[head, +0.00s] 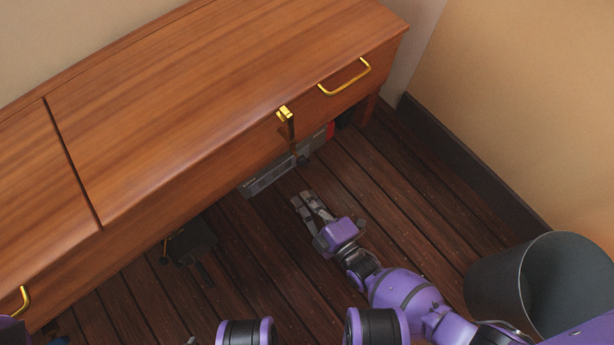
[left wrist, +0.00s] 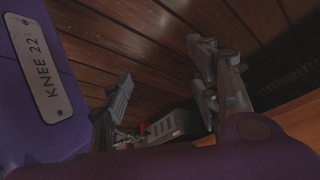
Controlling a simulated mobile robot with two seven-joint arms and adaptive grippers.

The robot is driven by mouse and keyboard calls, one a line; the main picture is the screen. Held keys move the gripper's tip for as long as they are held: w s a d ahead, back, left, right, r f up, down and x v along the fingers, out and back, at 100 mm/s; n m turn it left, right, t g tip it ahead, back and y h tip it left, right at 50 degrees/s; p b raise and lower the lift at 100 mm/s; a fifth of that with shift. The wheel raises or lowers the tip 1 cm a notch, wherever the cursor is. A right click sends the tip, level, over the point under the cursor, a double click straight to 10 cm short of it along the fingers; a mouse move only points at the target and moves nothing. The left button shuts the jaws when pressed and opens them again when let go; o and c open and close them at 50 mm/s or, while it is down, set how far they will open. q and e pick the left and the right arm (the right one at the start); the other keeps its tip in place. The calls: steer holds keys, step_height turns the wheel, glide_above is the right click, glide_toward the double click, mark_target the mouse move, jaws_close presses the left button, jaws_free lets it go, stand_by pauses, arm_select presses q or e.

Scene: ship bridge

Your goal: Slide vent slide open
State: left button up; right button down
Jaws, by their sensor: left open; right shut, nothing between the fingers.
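A grey metal unit (head: 268,178) with a slotted face sits low under the cabinet's front edge. A grey box with dark slots (left wrist: 172,127) also shows beyond the fingers in the left wrist view. I cannot make out for sure which part is the vent slide. My right gripper (head: 306,204) is shut and empty above the floor, in front of the grey unit and apart from it in the picture. My left gripper (left wrist: 162,88) is open, with its two fingers wide apart and nothing between them. Its fingers do not show in the head view.
A wooden cabinet (head: 220,75) with brass handles (head: 345,78) fills the upper left. A brass catch (head: 284,114) sits on its front edge. A dark object (head: 190,243) is under it. A grey bin (head: 545,285) stands right. Plank floor (head: 400,185) is clear between.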

mark_target(290, 160)
steer(key=w+a+b, duration=0.1)
steer(key=w, duration=0.1)
steer(key=w+f+b, duration=0.1)
steer(key=w+b, duration=0.1)
steer(key=w, duration=0.1)
steer(key=w+a+f+b, duration=0.1)
steer(key=w, duration=0.2)
steer(key=shift+a, duration=0.35)
steer(key=shift+w+d+f+b, duration=0.25)
steer(key=shift+w+d+b, duration=0.15)
steer(key=shift+b, duration=0.2)
arm_select(q)
steer(key=x, duration=0.2)
steer(key=w+x, duration=0.1)
steer(key=x, duration=0.1)
steer(key=shift+d, duration=0.15)
arm_select(e)
steer(key=shift+w, duration=0.25)
arm_select(q)
steer(key=shift+s, duration=0.1)
